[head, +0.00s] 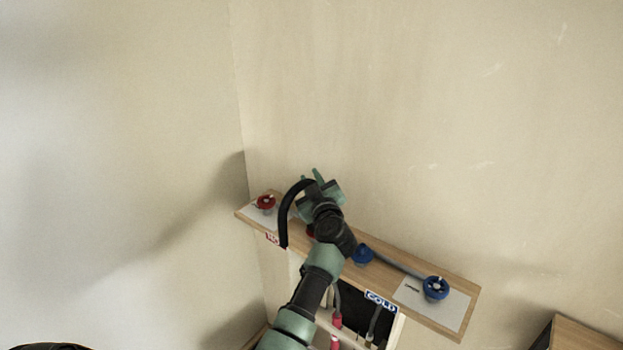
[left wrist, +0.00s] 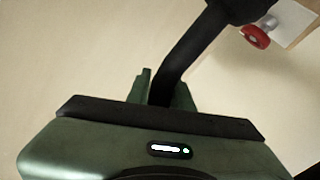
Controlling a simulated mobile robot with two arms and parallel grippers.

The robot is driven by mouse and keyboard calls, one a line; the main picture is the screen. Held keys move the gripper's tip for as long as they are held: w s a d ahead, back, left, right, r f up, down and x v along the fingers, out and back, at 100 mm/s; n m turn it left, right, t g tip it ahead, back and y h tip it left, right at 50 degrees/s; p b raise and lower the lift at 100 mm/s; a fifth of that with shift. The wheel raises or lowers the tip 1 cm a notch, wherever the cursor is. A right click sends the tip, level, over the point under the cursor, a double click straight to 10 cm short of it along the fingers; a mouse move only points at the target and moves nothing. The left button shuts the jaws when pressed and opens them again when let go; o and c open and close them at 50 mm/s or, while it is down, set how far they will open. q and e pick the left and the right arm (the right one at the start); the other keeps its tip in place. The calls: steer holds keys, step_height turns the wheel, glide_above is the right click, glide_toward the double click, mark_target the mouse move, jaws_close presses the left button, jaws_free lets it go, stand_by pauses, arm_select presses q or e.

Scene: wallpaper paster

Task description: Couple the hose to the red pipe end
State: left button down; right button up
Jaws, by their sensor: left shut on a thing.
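My left gripper (head: 322,180) is above the wooden shelf by the wall, shut on a black hose (head: 285,213). In the left wrist view the hose (left wrist: 181,64) runs up from between the fingers (left wrist: 165,92). In the head view it arcs left and hangs down near the HOT label; its lower end is dark and hard to make out. A small red part (head: 311,233), possibly the red pipe end, shows on the shelf, mostly hidden by my left arm. Whether the hose touches it cannot be told. My right gripper is not in view.
A red valve wheel (head: 265,202) is on the shelf's left end; it also shows in the left wrist view (left wrist: 256,37). A blue fitting (head: 362,255) and blue wheel (head: 435,288) are on the right. A COLD label (head: 380,300) is on the front edge. Walls stand close behind and left.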

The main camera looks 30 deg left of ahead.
mark_target(294, 191)
arm_select(q)
steer(key=shift+f, duration=0.55)
steer(key=c, duration=1.2)
jaws_free()
steer(key=shift+o, duration=0.2)
steer(key=shift+f, duration=0.1)
steer(key=b+v, duration=0.1)
steer(key=v, duration=0.7)
steer(key=shift+b, duration=0.4)
steer(key=shift+w, duration=0.1)
